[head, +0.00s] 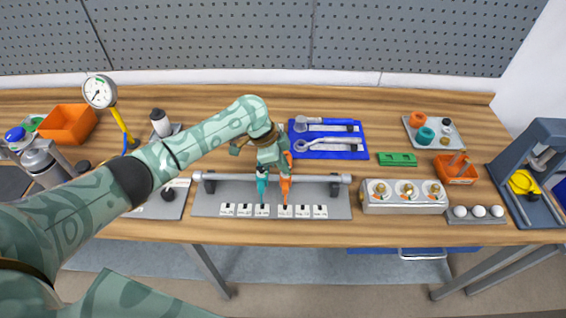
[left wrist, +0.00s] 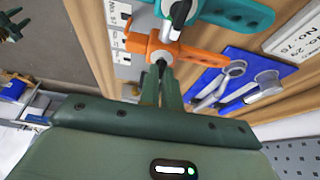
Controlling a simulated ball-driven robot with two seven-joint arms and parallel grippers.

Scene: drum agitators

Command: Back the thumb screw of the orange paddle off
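The orange paddle (head: 286,188) hangs on a silver rod across a grey stand (head: 335,209), beside the teal paddle (head: 262,184). The left wrist view shows the orange paddle (left wrist: 200,58) close up, with the teal paddle (left wrist: 240,14) above it. A small grey and dark thumb screw (left wrist: 162,60) sits at the orange paddle's hub. My left gripper (head: 276,163) is over the hub. In the left wrist view its fingertips (left wrist: 161,72) are close together, with the screw's dark end between them. The exact contact is partly hidden. My right gripper is out of view.
A blue mat (head: 364,154) with wrenches lies behind the stand to the right. A grey box with dials (head: 404,197) stands right of the stand. An orange bin (head: 68,123) and a yellow-stemmed gauge (head: 100,91) are at the left.

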